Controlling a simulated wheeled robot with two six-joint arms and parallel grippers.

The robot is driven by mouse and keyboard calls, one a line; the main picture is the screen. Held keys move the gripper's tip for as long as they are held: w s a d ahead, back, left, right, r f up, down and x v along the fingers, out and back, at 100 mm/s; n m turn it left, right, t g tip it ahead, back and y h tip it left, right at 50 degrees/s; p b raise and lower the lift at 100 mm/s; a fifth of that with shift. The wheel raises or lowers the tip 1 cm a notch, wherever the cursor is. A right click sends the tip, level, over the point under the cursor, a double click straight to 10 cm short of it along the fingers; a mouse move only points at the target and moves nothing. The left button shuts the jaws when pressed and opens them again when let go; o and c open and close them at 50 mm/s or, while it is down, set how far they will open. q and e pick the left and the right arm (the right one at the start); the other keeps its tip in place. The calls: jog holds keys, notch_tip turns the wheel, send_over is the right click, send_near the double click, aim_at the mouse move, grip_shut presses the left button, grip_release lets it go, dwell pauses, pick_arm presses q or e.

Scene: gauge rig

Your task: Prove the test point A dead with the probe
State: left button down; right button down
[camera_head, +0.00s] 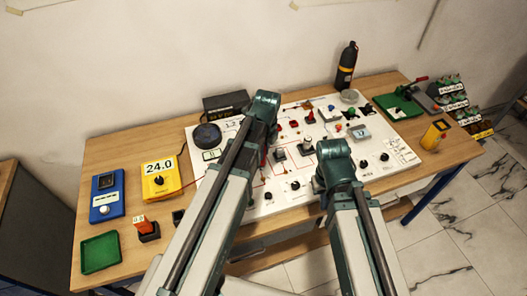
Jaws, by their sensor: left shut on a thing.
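A large white panel (238,213) with printed red lines, knobs and small fittings lies on the table. Test point A cannot be told apart from its other fittings at this size. My left arm reaches over the panel's left part, and its gripper (266,146) is mostly hidden behind the arm. It is shut on what looks like the red probe (262,159), of which only a sliver shows. Whether its tip touches the panel cannot be seen. My right arm reaches over the panel's front middle, its gripper hidden. A yellow meter (160,180) reading 24.0 stands left of the panel.
A blue box (108,197), a green tray (101,253) and a small holder with a red block (145,229) are at the left. A dark bottle (346,66) stands at the back. A yellow item (434,134) and another green tray (397,106) are at the right.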

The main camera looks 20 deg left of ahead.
aim_at(263, 165)
pick_arm(q)
jog(key=shift+f+b, duration=3.25)
jog(key=shift+f, duration=0.25)
jog(key=shift+r, duration=0.2)
notch_tip(263, 165, up, 8)
jog(key=p, duration=0.8)
jog(key=shift+f, duration=0.15)
